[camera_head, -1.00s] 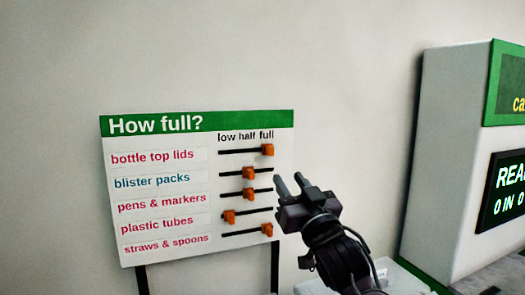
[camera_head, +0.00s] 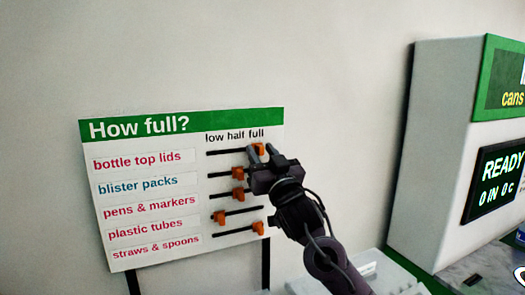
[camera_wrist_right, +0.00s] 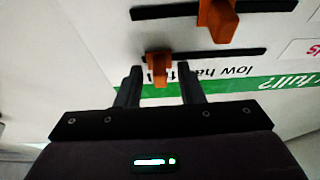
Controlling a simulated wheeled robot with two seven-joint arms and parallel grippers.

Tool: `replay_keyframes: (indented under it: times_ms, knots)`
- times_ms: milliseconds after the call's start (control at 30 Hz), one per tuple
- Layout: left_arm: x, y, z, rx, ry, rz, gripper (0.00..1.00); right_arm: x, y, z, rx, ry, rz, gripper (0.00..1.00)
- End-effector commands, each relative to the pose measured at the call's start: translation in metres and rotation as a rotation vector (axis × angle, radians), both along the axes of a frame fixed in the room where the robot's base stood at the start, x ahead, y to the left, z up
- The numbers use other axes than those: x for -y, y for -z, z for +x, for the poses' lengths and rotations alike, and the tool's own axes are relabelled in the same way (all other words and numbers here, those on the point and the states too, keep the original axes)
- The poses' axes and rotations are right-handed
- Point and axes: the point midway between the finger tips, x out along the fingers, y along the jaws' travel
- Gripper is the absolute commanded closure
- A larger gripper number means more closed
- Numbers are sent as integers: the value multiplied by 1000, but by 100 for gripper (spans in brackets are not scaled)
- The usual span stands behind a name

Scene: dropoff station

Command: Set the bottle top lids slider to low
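The "How full?" board (camera_head: 145,235) stands at the left in the head view with five labelled slider rows. The bottle top lids slider knob (camera_head: 259,148) is orange and sits at the full end, the right end of the top slot. My right gripper (camera_head: 261,152) is at this knob, its two fingers apart. In the right wrist view, which is upside down, the knob (camera_wrist_right: 158,67) shows between the tips of my open right gripper (camera_wrist_right: 159,82), with a gap visible on each side. Contact cannot be told. My left gripper is not in view.
Just below is the blister packs knob (camera_head: 239,173), near my right gripper and also in the wrist view (camera_wrist_right: 219,18). More orange knobs sit lower. A white machine (camera_head: 432,150) with a READY display (camera_head: 497,183) stands at the right. The wall between is clear.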

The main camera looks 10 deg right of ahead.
Motion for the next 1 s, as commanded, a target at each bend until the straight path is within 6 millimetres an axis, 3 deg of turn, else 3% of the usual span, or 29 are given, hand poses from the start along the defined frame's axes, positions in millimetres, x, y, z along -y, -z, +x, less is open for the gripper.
replay_keyframes:
  times_ms: [133,400,700,833,1000]
  knots:
    - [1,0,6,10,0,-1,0,0,0,0,0,0,0,65]
    - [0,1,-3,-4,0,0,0,0,1,0,0,0,0,100]
    - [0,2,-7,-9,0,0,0,-2,1,-1,0,0,1,100]
    - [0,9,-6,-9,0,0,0,-20,3,-4,0,-5,6,100]
    - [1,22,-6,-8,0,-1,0,-62,4,-12,0,-8,8,100]
